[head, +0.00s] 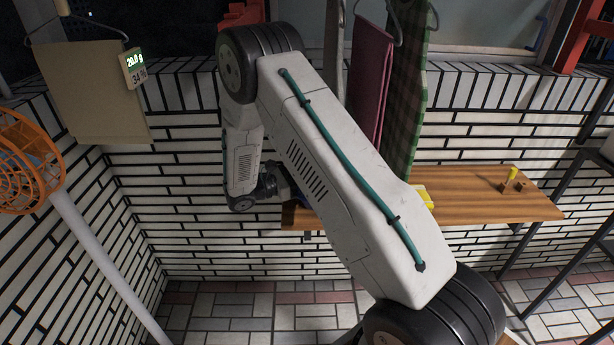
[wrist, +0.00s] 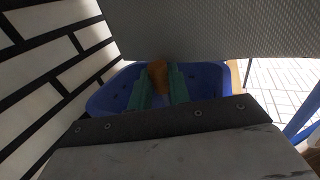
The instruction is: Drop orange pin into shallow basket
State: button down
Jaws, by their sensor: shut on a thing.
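In the wrist view, the two green fingers of my gripper (wrist: 160,88) are shut on the orange pin (wrist: 158,72). The pin shows between the fingertips. A blue basket (wrist: 105,98) with small holes lies behind and below the fingertips in that view, and the pin appears over its inside. I cannot tell how high the pin is above the basket floor. In the head view, my arm hides the pin and most of the basket; only a blue patch (head: 297,216) shows at the left end of the wooden shelf.
The wooden shelf (head: 480,203) holds a yellow object (head: 423,196) and a small yellow-topped item (head: 512,174). Maroon (head: 369,85) and green checked cloths (head: 405,100) hang above it. In the wrist view, a grey textured sheet (wrist: 220,30) hangs close over the basket. A brick wall (wrist: 45,50) is at left.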

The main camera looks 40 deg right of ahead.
jog(key=shift+f, duration=0.45)
jog(key=shift+f, duration=0.15)
jog(key=c, duration=1.6)
grip_release()
jog(key=shift+r, duration=0.2)
jog(key=a, duration=0.4)
jog(key=w+a, duration=0.1)
jog(key=a, duration=0.3)
jog(key=w+a+r, duration=0.1)
jog(key=a, duration=0.2)
jog(key=shift+w+a, duration=0.2)
jog(key=shift+a, duration=0.2)
